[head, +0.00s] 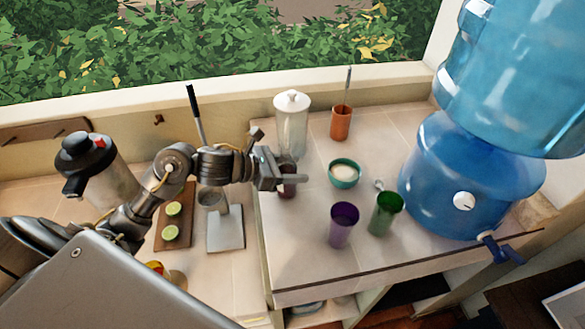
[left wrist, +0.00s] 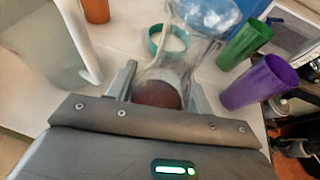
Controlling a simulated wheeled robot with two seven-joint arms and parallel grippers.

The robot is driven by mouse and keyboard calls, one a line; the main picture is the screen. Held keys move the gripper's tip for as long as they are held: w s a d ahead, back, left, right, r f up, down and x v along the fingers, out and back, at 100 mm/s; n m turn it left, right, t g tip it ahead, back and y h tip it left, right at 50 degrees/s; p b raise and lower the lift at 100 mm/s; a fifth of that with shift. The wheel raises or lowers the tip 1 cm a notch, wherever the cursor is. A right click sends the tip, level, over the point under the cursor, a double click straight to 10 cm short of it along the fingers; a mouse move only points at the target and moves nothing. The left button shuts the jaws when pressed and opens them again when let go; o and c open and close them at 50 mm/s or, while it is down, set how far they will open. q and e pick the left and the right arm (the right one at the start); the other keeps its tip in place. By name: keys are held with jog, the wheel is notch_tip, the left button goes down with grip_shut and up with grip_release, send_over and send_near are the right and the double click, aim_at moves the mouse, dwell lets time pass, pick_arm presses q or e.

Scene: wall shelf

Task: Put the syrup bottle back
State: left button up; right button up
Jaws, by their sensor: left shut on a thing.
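The syrup bottle is clear glass with dark red liquid. In the left wrist view the bottle (left wrist: 158,94) stands between the fingers of my left gripper (left wrist: 160,92), which is shut on it. In the head view the gripper (head: 286,182) is over the left part of the raised counter, and only a small dark part of the bottle (head: 287,190) shows below and between the fingers. I cannot tell whether its base touches the counter. My right gripper is not in view.
A lidded glass jug (head: 292,128) stands close behind the gripper. An orange cup (head: 341,123), teal bowl (head: 344,180), purple cup (head: 342,226) and green cup (head: 385,215) stand to the right, before a blue water dispenser (head: 460,185). The counter's front left is clear.

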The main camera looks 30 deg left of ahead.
pick_arm(q)
jog(key=o, duration=1.3)
jog(key=shift+c, duration=0.2)
jog(key=shift+o, duration=0.2)
jog(key=shift+r, duration=0.1)
jog(key=b+v, duration=0.4)
jog(key=v, duration=0.8)
